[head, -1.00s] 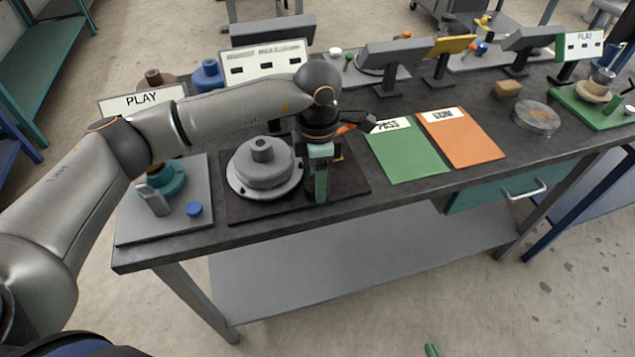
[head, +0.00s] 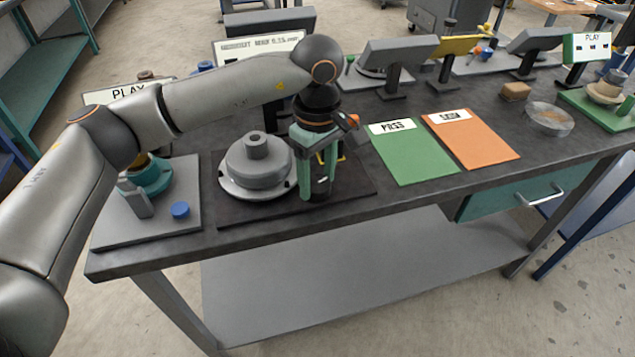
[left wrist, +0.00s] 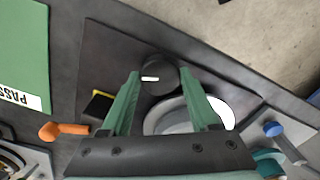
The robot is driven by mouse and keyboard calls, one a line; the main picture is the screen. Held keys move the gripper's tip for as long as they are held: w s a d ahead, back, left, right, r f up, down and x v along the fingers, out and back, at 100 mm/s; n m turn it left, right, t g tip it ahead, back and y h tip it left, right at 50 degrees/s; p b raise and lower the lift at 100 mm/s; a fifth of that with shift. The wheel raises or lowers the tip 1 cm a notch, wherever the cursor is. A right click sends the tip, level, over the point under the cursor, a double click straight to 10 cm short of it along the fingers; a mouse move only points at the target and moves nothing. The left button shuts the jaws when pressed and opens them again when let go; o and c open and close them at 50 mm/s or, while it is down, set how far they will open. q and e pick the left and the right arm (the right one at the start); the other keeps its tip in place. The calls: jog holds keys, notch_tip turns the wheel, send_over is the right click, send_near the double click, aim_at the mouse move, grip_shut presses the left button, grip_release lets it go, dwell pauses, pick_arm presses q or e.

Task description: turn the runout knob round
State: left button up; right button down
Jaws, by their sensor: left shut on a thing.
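The runout knob is a black round knob (left wrist: 158,73) with a white mark on its top, in the left wrist view. In the head view it shows as a dark cylinder (head: 318,187) at the front right of the grey stepped disc (head: 256,165). My left gripper (head: 318,180) points down over the knob, one green finger on each side. It is shut on the knob, which also sits between the fingertips in the left wrist view (left wrist: 159,74). The fingers hide part of the knob's sides. My right gripper is not in view.
The disc stands on a dark plate (head: 230,211) close beside my left gripper. A grey board (head: 150,228) with a teal part and blue knob (head: 180,210) lies left. Green (head: 412,155) and orange (head: 472,140) mats lie right. Grey display stands (head: 395,80) rise behind.

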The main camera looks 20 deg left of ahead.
pick_arm(q)
jog(key=shift+f+m+b, duration=0.1)
jog(key=shift+m+b, duration=0.3)
jog(key=shift+m, duration=0.5)
jog(key=m+b, duration=0.1)
jog(key=m, duration=0.2)
jog(key=shift+m, duration=0.4)
jog(key=shift+m+b, duration=0.4)
jog(key=shift+m, duration=1.8)
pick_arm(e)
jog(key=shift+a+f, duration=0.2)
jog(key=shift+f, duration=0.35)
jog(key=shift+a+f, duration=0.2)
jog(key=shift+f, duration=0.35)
pick_arm(q)
jog(key=o, duration=1.4)
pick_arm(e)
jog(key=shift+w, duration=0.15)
pick_arm(q)
jog(key=shift+a, duration=0.15)
